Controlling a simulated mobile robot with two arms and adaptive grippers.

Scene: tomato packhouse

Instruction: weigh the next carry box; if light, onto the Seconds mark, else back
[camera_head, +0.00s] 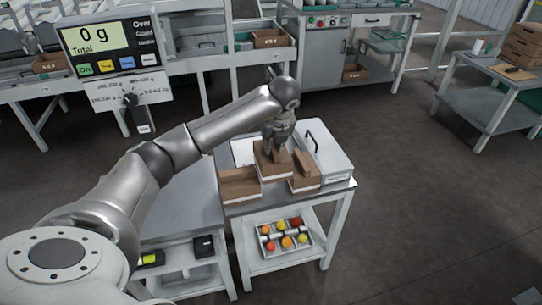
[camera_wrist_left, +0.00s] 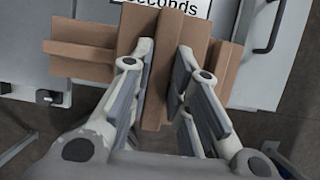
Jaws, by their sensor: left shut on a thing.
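My left gripper (camera_head: 279,150) points down and is shut on the raised centre piece of a brown carry box (camera_head: 264,170). In the left wrist view its fingers (camera_wrist_left: 163,100) straddle that piece of the held box (camera_wrist_left: 196,40). I cannot tell whether the box is clear of the surface below. Another carry box (camera_head: 238,186) is at its left and a third (camera_head: 304,182) at its right. A white label reading "Seconds" (camera_wrist_left: 178,7) shows partly beyond the held box in the left wrist view. The scale display (camera_head: 97,36) reads 0 g, Total. My right gripper is out of view.
The boxes are over a small white-legged table (camera_head: 340,187), beside a grey case with a black handle (camera_head: 326,160). A tray of red and yellow tomatoes (camera_head: 262,242) is on its lower shelf. Benches stand behind.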

